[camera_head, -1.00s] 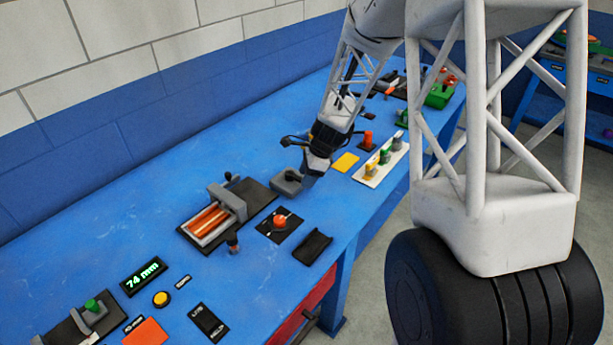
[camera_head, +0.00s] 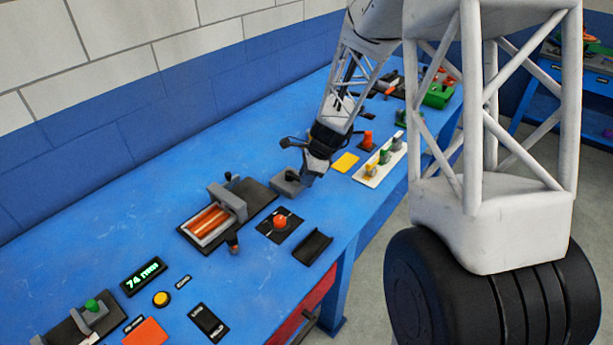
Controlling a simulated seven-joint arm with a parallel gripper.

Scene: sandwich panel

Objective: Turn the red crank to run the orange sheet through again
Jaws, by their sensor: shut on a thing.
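My gripper (camera_head: 312,172) points down over the right half of the blue bench. It is shut on what looks like a grey block (camera_head: 288,186) at its lower left, though its fingertips are partly hidden. Left of it is a grey roller press (camera_head: 229,202) on a black base, with orange ridged material (camera_head: 208,221) lying in its bed. A small dark handle with a red end (camera_head: 233,246) stands at the press's front right and looks like the crank. My gripper is apart from it. A flat orange sheet (camera_head: 146,332) lies at the bottom left.
A red knob on a black plate (camera_head: 280,221) and a black tray (camera_head: 313,247) lie between press and front edge. A display (camera_head: 143,276) reads 74 mm. A yellow button (camera_head: 161,299) is near it. A white rack (camera_head: 378,164) holds coloured pieces at right. The back left bench is clear.

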